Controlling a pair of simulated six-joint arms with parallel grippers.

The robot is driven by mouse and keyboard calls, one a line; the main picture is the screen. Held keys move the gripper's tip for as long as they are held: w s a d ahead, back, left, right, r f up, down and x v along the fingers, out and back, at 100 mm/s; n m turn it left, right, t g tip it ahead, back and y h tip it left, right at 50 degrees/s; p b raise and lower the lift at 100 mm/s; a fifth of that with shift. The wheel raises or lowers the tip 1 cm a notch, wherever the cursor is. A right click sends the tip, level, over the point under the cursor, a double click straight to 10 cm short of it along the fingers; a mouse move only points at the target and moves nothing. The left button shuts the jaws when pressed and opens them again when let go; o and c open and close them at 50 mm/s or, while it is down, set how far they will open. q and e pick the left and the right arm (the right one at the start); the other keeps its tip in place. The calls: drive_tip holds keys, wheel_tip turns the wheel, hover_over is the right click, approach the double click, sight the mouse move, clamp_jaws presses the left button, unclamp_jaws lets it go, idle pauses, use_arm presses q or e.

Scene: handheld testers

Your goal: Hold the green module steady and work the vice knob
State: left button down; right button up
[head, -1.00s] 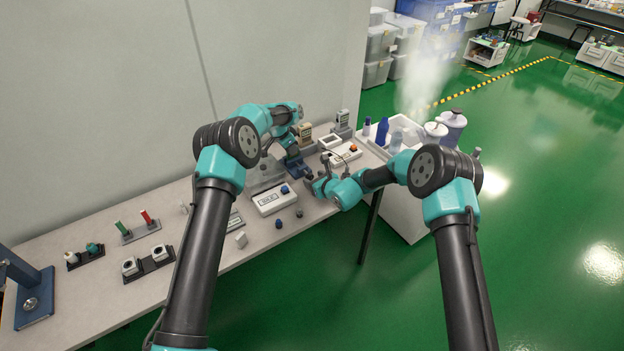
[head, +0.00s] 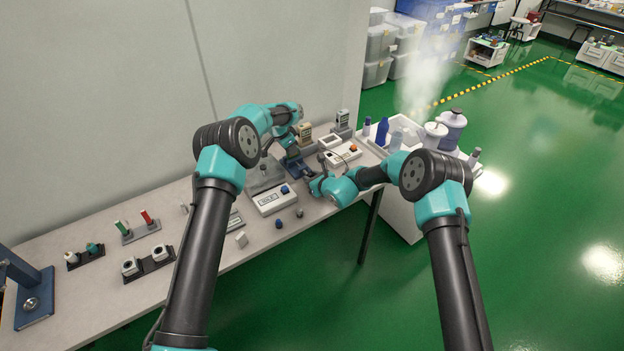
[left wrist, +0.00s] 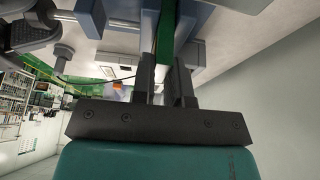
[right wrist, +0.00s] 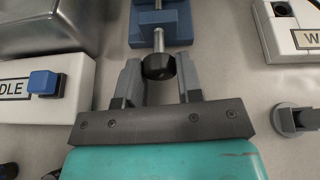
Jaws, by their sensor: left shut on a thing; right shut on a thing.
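The blue vice (right wrist: 148,24) stands on the bench. Its screw ends in a round black knob (right wrist: 158,67) in the right wrist view. My right gripper (right wrist: 160,80) is shut on the knob, one finger on each side. The green module (left wrist: 165,35) shows in the left wrist view as a narrow green strip. My left gripper (left wrist: 165,72) is shut on it, with a finger on either side. In the head view the vice (head: 298,168) is partly hidden by my arms, and the green module cannot be made out clearly.
A white tester with a blue button (head: 277,200) sits left of the vice, in front of a metal tray (head: 264,175). Another white tester with an orange button (head: 344,154) is to the right.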

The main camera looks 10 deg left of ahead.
drive_tip(key=shift+c, duration=0.8)
drive_tip(key=shift+m+g+y, duration=0.5)
drive_tip(key=shift+m+y, duration=0.1)
drive_tip(key=shift+m, duration=0.4)
drive_tip(key=o, duration=0.9)
drive_tip(key=shift+o, duration=0.2)
drive_tip(key=shift+d, duration=0.1)
drive_tip(key=v, duration=1.2)
